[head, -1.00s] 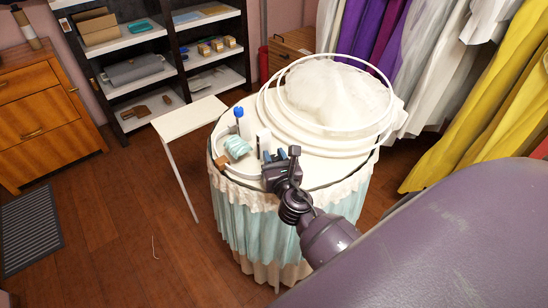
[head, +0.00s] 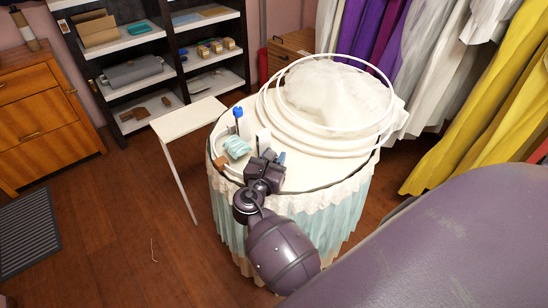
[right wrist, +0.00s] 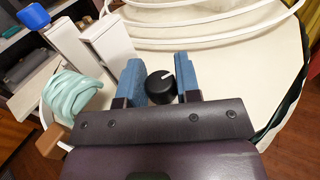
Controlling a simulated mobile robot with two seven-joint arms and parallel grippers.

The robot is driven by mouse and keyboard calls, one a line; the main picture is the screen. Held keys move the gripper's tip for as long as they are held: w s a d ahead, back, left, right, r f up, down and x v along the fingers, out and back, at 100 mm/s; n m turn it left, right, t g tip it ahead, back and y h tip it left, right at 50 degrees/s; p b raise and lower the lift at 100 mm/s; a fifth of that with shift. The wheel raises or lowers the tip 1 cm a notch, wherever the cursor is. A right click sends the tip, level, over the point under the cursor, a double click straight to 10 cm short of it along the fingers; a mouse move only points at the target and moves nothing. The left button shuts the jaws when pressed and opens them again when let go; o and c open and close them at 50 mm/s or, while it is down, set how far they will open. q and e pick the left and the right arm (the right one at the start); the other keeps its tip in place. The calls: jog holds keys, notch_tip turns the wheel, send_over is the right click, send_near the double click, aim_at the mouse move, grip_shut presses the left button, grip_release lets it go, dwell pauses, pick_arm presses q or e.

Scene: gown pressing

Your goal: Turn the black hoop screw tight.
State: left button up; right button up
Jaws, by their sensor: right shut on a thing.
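The black hoop screw (right wrist: 161,87) is a round knob with a white mark on top, seen in the right wrist view. My right gripper (right wrist: 160,83) has its two blue fingers on either side of the knob and is shut on it. In the head view the right gripper (head: 270,156) is at the front edge of the round table (head: 238,172) and hides the screw. White hoops (head: 263,110) lie around a heap of white fabric (head: 325,88) on the table. My left gripper is not in view.
A teal cloth (head: 237,147), a blue-topped item (head: 238,113) and white upright blocks (right wrist: 108,45) stand left of the gripper. A brown block (right wrist: 52,139) sits at the table's left edge. A narrow white side table (head: 188,117) and shelves (head: 145,75) are beyond.

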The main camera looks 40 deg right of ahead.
dwell(0.5)
jog(key=o, duration=0.9)
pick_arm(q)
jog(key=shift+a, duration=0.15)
